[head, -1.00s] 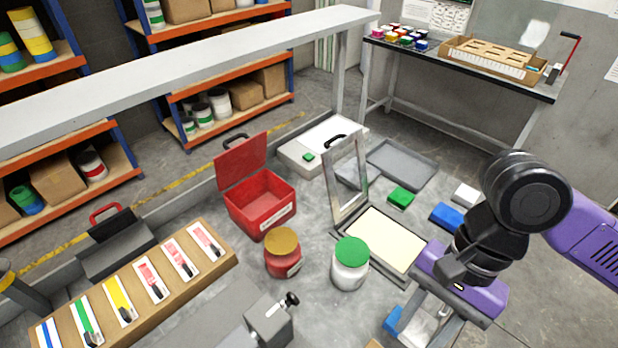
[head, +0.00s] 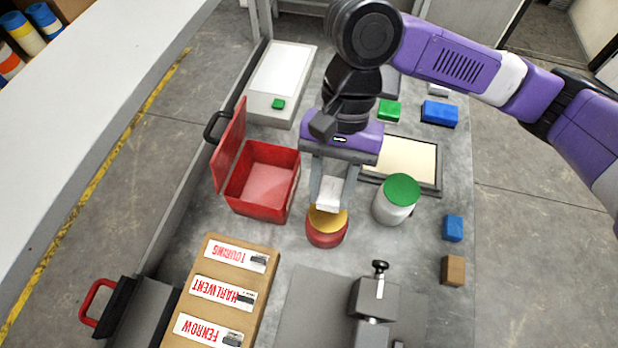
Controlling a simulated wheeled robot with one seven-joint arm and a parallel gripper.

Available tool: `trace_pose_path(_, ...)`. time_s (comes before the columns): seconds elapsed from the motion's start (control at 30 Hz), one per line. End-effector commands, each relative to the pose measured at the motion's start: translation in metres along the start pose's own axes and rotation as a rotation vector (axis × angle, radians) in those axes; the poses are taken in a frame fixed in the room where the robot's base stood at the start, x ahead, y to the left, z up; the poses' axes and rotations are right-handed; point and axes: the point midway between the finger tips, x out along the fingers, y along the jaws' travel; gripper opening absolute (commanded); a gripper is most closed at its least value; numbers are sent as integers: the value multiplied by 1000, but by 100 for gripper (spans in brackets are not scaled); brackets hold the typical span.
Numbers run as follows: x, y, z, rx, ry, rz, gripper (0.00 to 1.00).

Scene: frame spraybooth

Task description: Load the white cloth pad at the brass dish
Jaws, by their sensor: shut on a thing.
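My gripper (head: 332,198) is shut on the white cloth pad (head: 328,191), which shows as a pale block between the two grey fingers. The brass dish (head: 330,222) is the round gold top on a red jar (head: 327,238). The pad and fingertips are right at the dish in the picture and hide its far part. I cannot tell whether the pad touches the dish or is just above it.
A jar with a green lid (head: 401,190) stands close on the right. An open red box (head: 292,190) is to the left, a framed pale screen (head: 415,160) behind. A grey clamp block (head: 372,298) stands in front.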

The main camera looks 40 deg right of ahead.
Motion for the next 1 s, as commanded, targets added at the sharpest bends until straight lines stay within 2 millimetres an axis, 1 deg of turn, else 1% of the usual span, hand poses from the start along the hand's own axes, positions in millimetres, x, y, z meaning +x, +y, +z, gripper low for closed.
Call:
trace_pose_path(0.27, 15, 0, -6, 0, 0, 0, 3)
trace_pose_path(0.7, 51, 0, -21, 0, 1, 0, 3)
trace_pose_path(0.83, 55, 0, -23, 0, 0, 0, 3)
trace_pose_path(1.0, 55, 0, -23, 0, 0, 0, 3)
